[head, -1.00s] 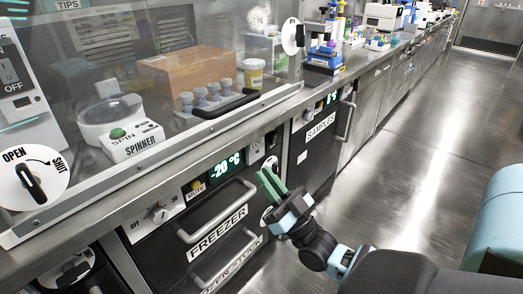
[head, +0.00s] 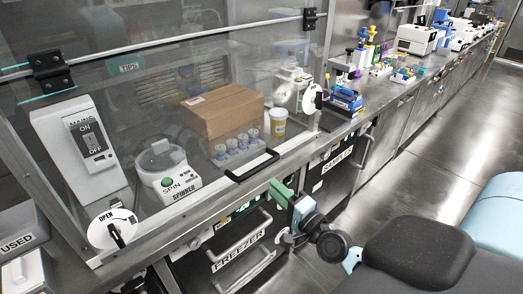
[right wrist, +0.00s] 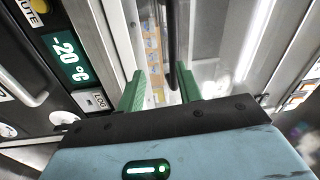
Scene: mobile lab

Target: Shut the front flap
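The front flap (head: 160,85) is a clear panel on the bench enclosure, hung from black hinges along its top. Its black bar handle (head: 252,165) is near the bottom edge. The flap looks down, close to the metal frame; I cannot tell whether it is fully closed. My right gripper (head: 280,192) is in front of and below the right end of the handle. In the right wrist view, its green fingers (right wrist: 160,88) are apart and empty, with the dark handle bar (right wrist: 171,40) ahead, lined up between them. My left gripper is not in view.
A round OPEN/SHUT dial (head: 113,229) is at the frame's lower left, another dial (head: 312,98) at the right. The freezer drawer handle (head: 240,238) sticks out below my gripper. A cardboard box (head: 222,112) and spinner (head: 166,170) stand behind the clear panel. The aisle floor is clear.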

